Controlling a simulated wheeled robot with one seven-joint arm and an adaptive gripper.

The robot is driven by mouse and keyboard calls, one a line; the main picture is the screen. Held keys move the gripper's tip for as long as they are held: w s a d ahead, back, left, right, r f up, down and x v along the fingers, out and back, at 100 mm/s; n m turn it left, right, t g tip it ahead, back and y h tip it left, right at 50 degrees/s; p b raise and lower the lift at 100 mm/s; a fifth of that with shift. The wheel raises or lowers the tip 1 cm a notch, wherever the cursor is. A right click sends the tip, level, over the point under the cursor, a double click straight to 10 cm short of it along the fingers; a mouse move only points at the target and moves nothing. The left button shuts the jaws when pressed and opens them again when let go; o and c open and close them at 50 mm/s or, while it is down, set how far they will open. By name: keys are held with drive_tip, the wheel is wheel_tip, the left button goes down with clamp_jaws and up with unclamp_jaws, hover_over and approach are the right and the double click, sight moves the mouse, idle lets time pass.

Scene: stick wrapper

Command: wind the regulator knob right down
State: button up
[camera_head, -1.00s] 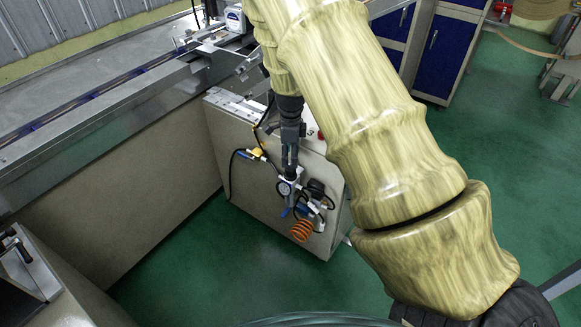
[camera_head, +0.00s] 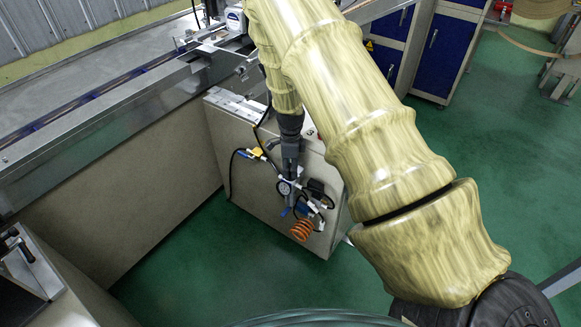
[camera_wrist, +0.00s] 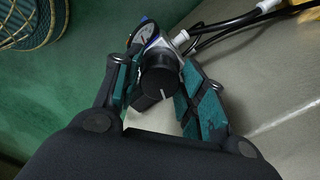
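The regulator knob (camera_wrist: 160,76) is a black, ribbed cylinder with a pale line on its top, in the middle of the wrist view. A round white gauge (camera_wrist: 146,31) sits just beyond it; in the head view the gauge (camera_head: 284,187) is on the front of the cream machine cabinet. My gripper (camera_wrist: 164,62) is open, with one teal-padded finger on each side of the knob. The right pad looks very near the knob; I cannot tell whether either pad touches it. In the head view my gripper (camera_head: 290,172) points down at the regulator, and the knob is hidden.
Black hoses (camera_wrist: 235,23) run from the regulator to the right. An orange coiled hose (camera_head: 302,229) hangs below it. The cream cabinet (camera_head: 245,200) stands close behind the fittings. Green floor (camera_head: 190,270) lies open in front.

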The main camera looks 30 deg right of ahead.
drive_tip(key=c, duration=0.5)
drive_tip(key=shift+n, duration=0.3)
